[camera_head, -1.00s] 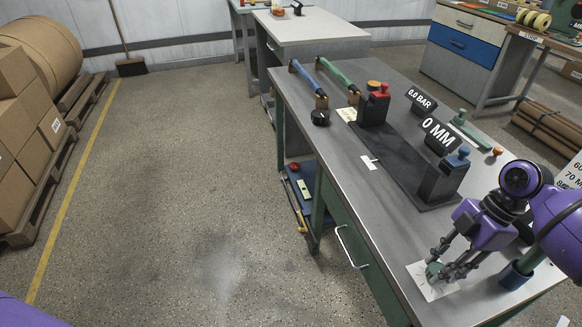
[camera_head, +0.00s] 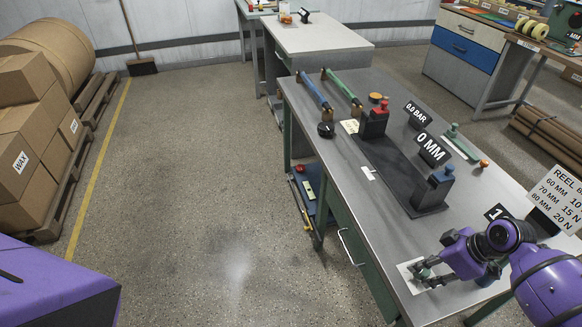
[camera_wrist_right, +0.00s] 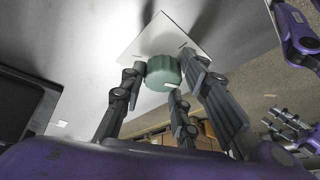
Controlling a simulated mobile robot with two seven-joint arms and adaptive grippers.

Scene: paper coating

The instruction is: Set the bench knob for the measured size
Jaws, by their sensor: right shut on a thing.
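The green bench knob (camera_wrist_right: 163,72) stands on a white square plate (camera_wrist_right: 190,35) on the bench top. My right gripper (camera_wrist_right: 172,88) has its dark fingers around the knob and is shut on it. In the head view the right gripper (camera_head: 425,276) is at the near end of the bench, and its fingers partly hide the knob. A display reading "0 MM" (camera_head: 432,149) stands above the dark gauge (camera_head: 405,180) with red and blue blocks. What looks like my left gripper (camera_wrist_right: 287,128) shows at the right of the wrist view, its state unclear.
A sign with reel sizes and forces (camera_head: 560,197) stands at the right, cut off by the frame. A "0.0 BAR" display (camera_head: 417,113) stands farther back. The floor left of the bench is clear.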

